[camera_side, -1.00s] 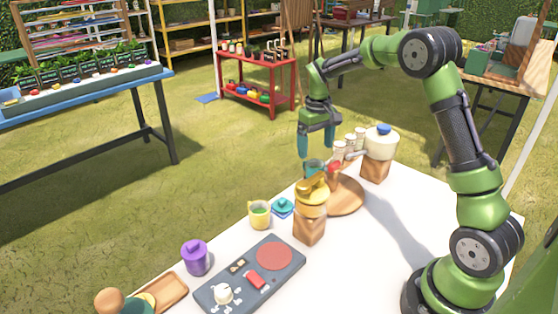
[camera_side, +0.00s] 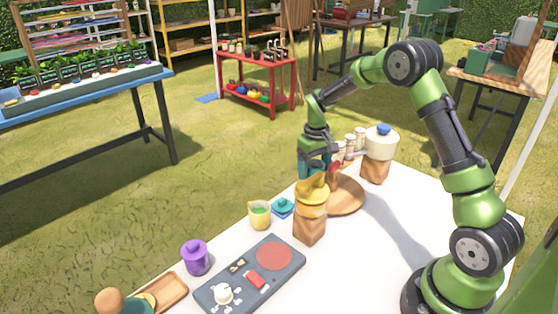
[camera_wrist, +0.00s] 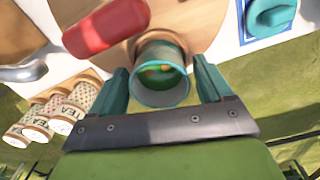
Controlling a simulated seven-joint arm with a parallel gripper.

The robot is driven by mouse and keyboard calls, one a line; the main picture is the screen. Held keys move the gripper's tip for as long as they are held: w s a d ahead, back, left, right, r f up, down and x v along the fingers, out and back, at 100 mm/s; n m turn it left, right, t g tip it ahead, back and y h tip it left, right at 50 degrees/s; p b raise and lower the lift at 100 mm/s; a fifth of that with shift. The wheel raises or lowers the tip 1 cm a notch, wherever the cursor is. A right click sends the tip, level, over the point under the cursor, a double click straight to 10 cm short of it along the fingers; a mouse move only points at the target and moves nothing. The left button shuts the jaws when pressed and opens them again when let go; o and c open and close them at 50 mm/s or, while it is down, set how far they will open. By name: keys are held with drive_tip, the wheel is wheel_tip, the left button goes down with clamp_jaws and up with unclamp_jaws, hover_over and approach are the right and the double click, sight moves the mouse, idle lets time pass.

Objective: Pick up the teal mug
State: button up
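The teal mug (camera_wrist: 160,100) shows in the wrist view with its round rim facing the camera and a green interior with some orange-yellow bits. It sits by the round wooden board (camera_wrist: 200,22). My gripper (camera_wrist: 162,78) is open, with one teal finger on each side of the mug and a visible gap on both sides. In the side view my gripper (camera_side: 315,168) is low over the table, behind the yellow-topped container. There the mug is hidden or cannot be told from the fingers.
A red object (camera_wrist: 106,27) lies close beside the mug. Spice jars (camera_wrist: 48,115) stand at the wrist view's left. The yellow-topped container on a wooden block (camera_side: 311,205), a yellow cup (camera_side: 259,214), a teal-lidded item (camera_side: 283,206) and a white pot (camera_side: 380,143) stand around.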

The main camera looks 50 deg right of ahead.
drive_tip(key=c, duration=0.9)
drive_tip(key=shift+r, duration=0.15)
drive_tip(key=shift+c, duration=0.7)
